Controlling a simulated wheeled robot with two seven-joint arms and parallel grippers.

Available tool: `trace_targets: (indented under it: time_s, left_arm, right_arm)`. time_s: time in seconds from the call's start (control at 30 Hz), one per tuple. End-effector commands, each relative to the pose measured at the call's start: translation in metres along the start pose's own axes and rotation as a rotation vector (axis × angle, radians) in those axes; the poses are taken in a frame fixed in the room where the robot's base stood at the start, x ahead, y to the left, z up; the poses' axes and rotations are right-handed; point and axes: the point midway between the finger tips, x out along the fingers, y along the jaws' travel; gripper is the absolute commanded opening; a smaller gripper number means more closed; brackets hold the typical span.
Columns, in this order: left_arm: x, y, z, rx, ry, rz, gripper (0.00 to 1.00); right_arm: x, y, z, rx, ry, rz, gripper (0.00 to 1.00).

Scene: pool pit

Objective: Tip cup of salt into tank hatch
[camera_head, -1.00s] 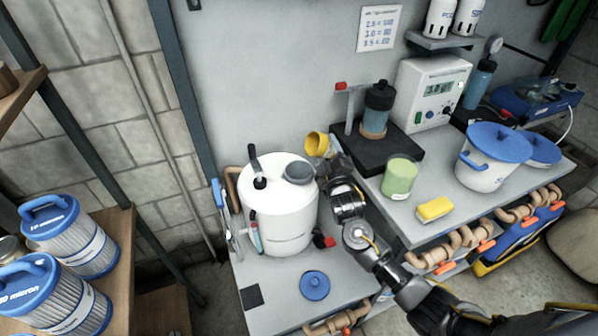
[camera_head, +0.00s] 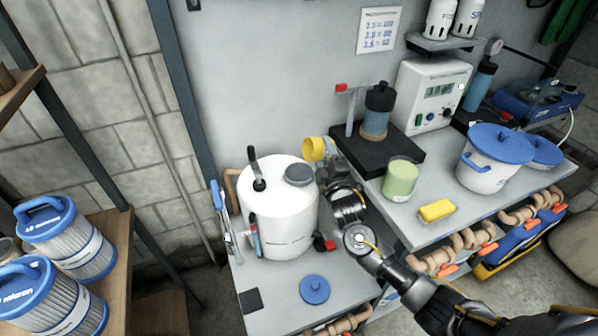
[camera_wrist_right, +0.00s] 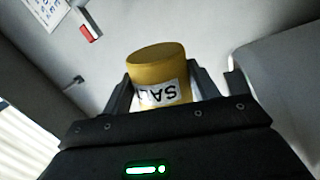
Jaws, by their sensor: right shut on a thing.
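The white tank (camera_head: 282,222) stands on the left part of the bench, with a round grey hatch (camera_head: 300,174) on its top. Whether the hatch is covered I cannot tell. My right gripper (camera_head: 327,160) is shut on the yellow salt cup (camera_head: 314,148), just behind and above the hatch. The cup is tilted and apart from the hatch. The wrist view shows the cup (camera_wrist_right: 156,62) between both fingers of my right gripper (camera_wrist_right: 165,90), its white label upside down in the picture. Its contents are hidden. My left gripper is out of view.
A black lever (camera_head: 256,170) rises from the tank top. A blue lid (camera_head: 314,289) lies in front of the tank. A green jar (camera_head: 400,180) and yellow sponge (camera_head: 436,211) are to the right. A stand with a dark bottle (camera_head: 378,108) is behind.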

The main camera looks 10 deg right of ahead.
Motion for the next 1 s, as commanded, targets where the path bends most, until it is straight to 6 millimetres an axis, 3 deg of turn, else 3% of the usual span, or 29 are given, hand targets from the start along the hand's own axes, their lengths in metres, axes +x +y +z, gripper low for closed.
trace_targets:
  time_s: [1.0]
  left_arm:
    - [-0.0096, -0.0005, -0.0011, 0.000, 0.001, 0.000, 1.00]
  right_arm:
    - [0.0003, 0.0032, -0.0107, -0.098, 0.023, 0.009, 0.35]
